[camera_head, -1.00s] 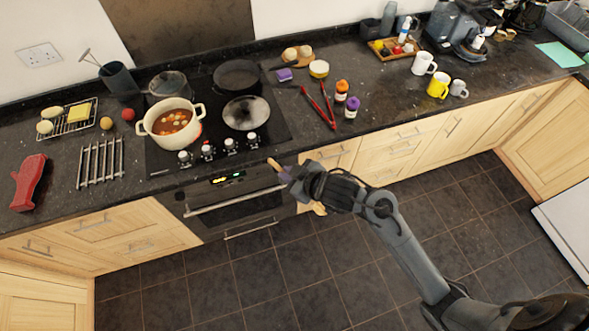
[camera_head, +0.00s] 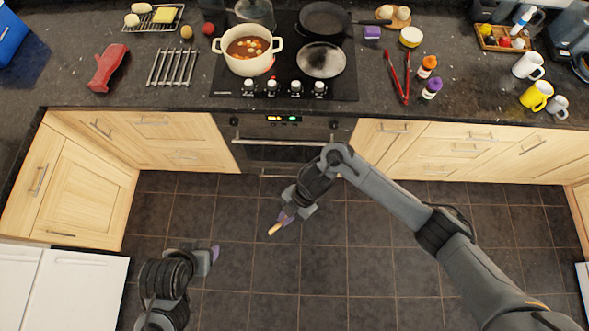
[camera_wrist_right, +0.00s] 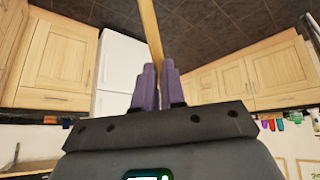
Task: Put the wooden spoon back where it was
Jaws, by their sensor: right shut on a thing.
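My right gripper (camera_head: 286,216) is shut on the wooden spoon (camera_head: 274,229) and holds it in front of the oven, above the floor tiles in the picture. Only a short pale wooden part shows in the head view. In the right wrist view, the spoon's long thin shaft (camera_wrist_right: 150,28) runs up from between the purple fingers (camera_wrist_right: 157,88) and out of the frame. My left gripper (camera_head: 214,254) is low on the left, away from the spoon, with one purple fingertip showing; its opening cannot be made out. The cream pot (camera_head: 230,58) of soup stands on the hob.
Open floor is below.

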